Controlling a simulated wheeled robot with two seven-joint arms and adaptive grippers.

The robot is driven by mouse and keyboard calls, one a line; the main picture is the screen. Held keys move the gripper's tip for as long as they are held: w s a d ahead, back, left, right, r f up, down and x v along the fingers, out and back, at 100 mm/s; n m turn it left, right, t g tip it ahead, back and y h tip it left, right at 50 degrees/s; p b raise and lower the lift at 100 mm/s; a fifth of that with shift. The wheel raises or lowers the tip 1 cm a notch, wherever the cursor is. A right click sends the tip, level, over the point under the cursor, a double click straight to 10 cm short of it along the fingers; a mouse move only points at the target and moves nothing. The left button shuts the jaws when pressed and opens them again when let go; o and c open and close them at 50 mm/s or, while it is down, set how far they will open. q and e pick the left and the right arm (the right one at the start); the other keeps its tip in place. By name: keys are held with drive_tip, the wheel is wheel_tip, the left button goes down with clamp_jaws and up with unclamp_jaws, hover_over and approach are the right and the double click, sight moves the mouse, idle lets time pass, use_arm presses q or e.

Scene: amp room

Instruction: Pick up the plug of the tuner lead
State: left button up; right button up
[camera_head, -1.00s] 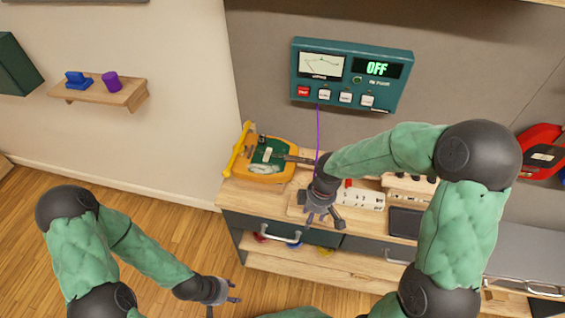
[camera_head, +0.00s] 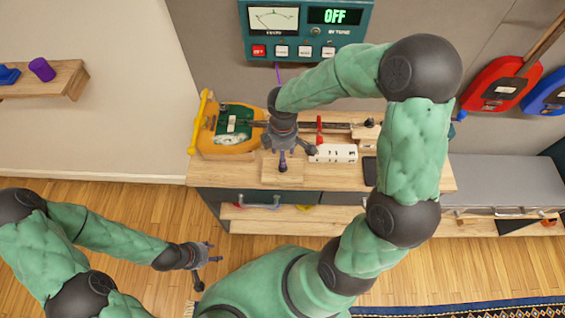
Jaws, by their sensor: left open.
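The tuner is a teal box (camera_head: 306,50) on the wall with a dial and a display reading OFF. Its thin purple lead (camera_head: 278,73) hangs down from it and passes behind my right arm. My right gripper (camera_head: 287,154) is over the wooden bench, pointing down, with its fingers spread. A small dark purplish piece (camera_head: 283,162) shows among the fingers; I cannot tell whether it is the plug or a finger. My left gripper (camera_head: 208,264) is open and empty, low in front of the bench, away from the lead.
A yellow and green guitar-like instrument (camera_head: 232,128) lies on the bench left of my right gripper. A white strip with sockets (camera_head: 336,153) lies to the right. The wooden floor at left is clear.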

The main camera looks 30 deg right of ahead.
wheel_tip(320, 180, down, 5)
drive_tip(key=shift+a+r+b, duration=0.15)
drive_tip(key=shift+r+b, duration=0.05)
drive_tip(key=shift+b, duration=0.55)
clamp_jaws()
drive_tip(key=shift+r, duration=0.1)
